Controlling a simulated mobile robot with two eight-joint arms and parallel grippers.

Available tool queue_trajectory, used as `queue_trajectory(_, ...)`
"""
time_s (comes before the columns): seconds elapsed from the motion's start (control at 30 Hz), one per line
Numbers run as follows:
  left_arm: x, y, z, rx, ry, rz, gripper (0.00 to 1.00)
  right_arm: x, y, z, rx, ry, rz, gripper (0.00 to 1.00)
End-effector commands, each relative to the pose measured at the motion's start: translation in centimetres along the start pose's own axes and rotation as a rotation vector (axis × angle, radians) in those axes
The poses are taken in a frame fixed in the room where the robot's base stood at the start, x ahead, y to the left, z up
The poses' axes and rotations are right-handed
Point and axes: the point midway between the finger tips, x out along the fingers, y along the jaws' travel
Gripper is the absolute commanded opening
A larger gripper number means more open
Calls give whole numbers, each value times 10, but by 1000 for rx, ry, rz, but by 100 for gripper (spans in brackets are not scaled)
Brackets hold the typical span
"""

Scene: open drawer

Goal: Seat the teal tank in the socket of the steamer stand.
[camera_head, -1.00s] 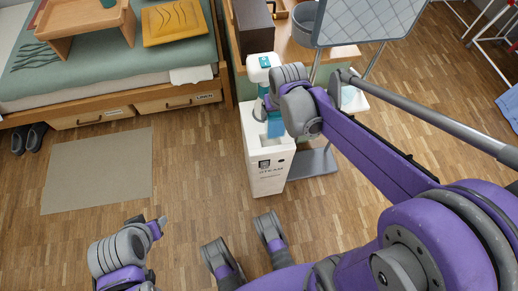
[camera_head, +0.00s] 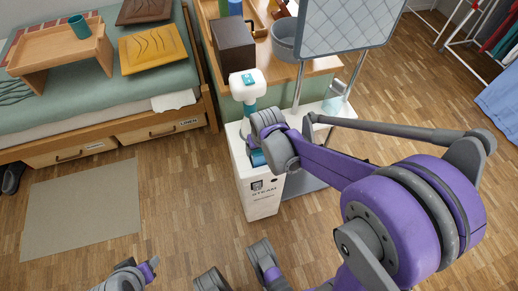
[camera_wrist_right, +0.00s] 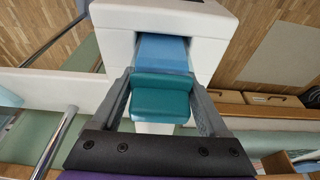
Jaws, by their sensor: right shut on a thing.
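The steamer stand (camera_head: 262,207) is a white box on the floor with a STEAM label, and a white and teal head (camera_head: 248,84) rises behind it on a teal post. My right gripper (camera_wrist_right: 160,92) is shut on the teal tank (camera_wrist_right: 160,105) by its teal end. The tank's blue part (camera_wrist_right: 163,52) lies within the white stand's opening (camera_wrist_right: 118,45) in the right wrist view. In the head view the tank (camera_head: 257,158) shows as a small blue patch beside my right gripper (camera_head: 268,150). Its full depth in the socket is hidden. My left gripper (camera_head: 149,268) is partly cut off at the bottom edge.
A wooden cabinet with a dark box (camera_head: 233,45) and a grey bucket (camera_head: 284,42) stands behind the stand. A quilted board (camera_head: 345,22) rises at its right. A bed with drawers (camera_head: 100,138) is at left.

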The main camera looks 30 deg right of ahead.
Motion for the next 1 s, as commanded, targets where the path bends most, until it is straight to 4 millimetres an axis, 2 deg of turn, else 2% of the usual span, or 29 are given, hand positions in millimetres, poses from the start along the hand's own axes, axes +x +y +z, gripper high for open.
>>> queue_trajectory(0.3, 2, 0, 0, 0, -1, 0, 50, 2, 0, 1, 0, 0, 0, 7)
queue_trajectory(0.33, 2, 0, 1, 0, -1, 0, 50, 3, 0, 1, 0, 0, 0, 79)
queue_trajectory(0.43, 1, 0, 0, 0, 0, 0, 50, 2, 0, 1, 0, 0, 0, 97)
queue_trajectory(0.47, 1, 0, 0, 0, 0, 0, 50, 2, 0, 1, 0, 0, 0, 100)
queue_trajectory(0.77, -3, 0, -1, 0, 1, 0, 50, -4, 0, -1, 0, 0, 0, 100)
queue_trajectory(0.87, -8, 0, -2, 0, 3, 0, 50, -17, 0, 0, 0, 1, 0, 100)
queue_trajectory(1.0, -22, 0, -6, 0, 8, 0, 50, -47, 0, 0, 0, 1, 0, 100)
